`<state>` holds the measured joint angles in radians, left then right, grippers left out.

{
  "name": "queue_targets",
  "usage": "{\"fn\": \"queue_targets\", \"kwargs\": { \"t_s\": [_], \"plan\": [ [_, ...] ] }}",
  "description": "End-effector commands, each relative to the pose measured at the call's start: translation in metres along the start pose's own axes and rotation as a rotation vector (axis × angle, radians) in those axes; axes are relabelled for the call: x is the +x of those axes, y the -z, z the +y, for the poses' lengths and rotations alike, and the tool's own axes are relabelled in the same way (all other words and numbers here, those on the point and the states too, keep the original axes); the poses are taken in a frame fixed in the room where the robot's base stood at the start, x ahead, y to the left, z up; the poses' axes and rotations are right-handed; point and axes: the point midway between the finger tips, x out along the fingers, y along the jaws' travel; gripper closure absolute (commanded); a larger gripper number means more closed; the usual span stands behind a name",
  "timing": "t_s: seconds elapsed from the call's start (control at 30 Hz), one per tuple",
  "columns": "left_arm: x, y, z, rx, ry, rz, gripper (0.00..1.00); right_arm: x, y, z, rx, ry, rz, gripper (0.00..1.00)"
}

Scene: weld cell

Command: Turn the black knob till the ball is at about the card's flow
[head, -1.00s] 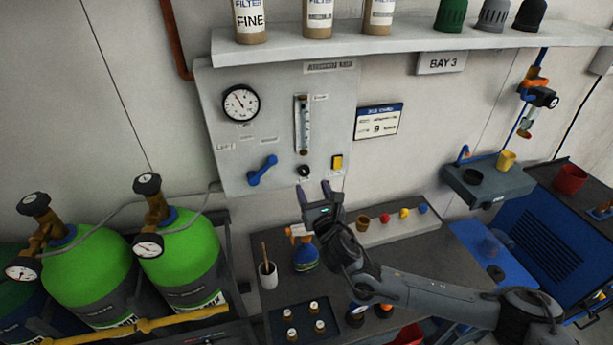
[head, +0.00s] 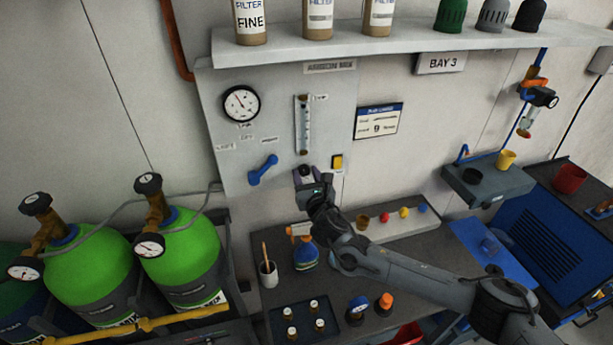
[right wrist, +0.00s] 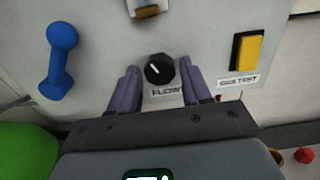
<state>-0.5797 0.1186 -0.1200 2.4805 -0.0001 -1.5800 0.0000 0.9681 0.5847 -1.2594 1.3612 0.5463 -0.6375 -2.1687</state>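The black knob (right wrist: 159,69) with a white pointer line sits above a FLOW label on the grey panel; the line points up and left. My right gripper (right wrist: 161,78) is open, with one purple finger on each side of the knob and small gaps showing. In the head view my right gripper (head: 306,174) is at the panel and largely covers the knob. The clear flow tube (head: 304,125) stands upright above it; I cannot make out the ball. The card (head: 378,121), blue-topped with a large 9, hangs right of the panel. My left gripper is out of view.
A blue lever (right wrist: 59,60) is left of the knob, and a yellow gas test switch (right wrist: 247,50) is right of it. A round gauge (head: 241,103) is at the panel's upper left. Below are a bench with a spray bottle (head: 305,253) and a tray of small jars (head: 283,310).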

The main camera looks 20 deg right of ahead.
Motion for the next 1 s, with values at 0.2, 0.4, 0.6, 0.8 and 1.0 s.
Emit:
{"fn": "queue_targets", "kwargs": {
  "t_s": [0.2, 0.4, 0.6, 0.8, 1.0],
  "plan": [
    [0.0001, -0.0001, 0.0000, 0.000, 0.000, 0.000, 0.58, -0.0002, 0.0001, -0.0002, 0.000, 0.000, 0.000, 0.86],
    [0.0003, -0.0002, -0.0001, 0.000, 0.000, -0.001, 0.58, -0.0003, 0.0003, -0.0001, 0.004, 0.000, 0.000, 0.95],
    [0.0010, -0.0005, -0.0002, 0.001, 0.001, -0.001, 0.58, -0.0004, 0.0009, 0.0003, 0.050, 0.000, 0.001, 0.95],
    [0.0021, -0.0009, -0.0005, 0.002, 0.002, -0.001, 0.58, -0.0005, 0.0014, 0.0006, 0.166, -0.001, 0.001, 0.95],
    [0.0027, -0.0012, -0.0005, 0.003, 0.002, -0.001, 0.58, -0.0005, 0.0009, 0.0012, 0.340, 0.000, 0.001, 0.95]
  ]
}}
